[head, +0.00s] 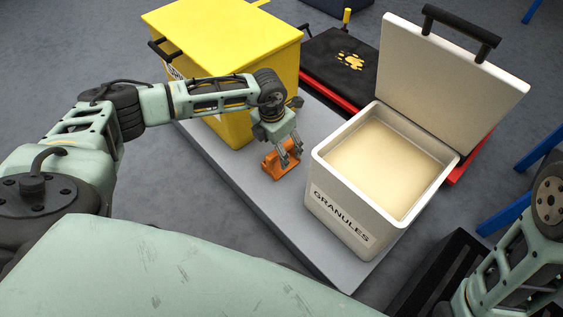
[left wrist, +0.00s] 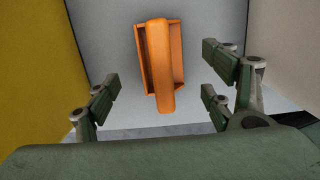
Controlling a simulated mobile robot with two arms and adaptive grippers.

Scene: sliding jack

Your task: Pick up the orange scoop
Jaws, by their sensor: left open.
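The orange scoop (head: 283,166) lies on the grey platform between the yellow box and the white granules bin. My left gripper (head: 290,157) is right above it in the head view and covers part of it. In the left wrist view the scoop (left wrist: 161,65) shows between and beyond the open fingers (left wrist: 160,95), its handle running lengthwise across the middle. The fingers stand apart on both sides and do not appear to touch it. My right arm shows at the lower right of the head view, but its gripper is out of view.
The yellow box (head: 235,50) stands close on the left of the scoop. The white bin (head: 326,205), labelled GRANULES, stands close on the right, lid raised, filled with pale granules (head: 388,165). A black mat with red edges (head: 345,62) lies behind.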

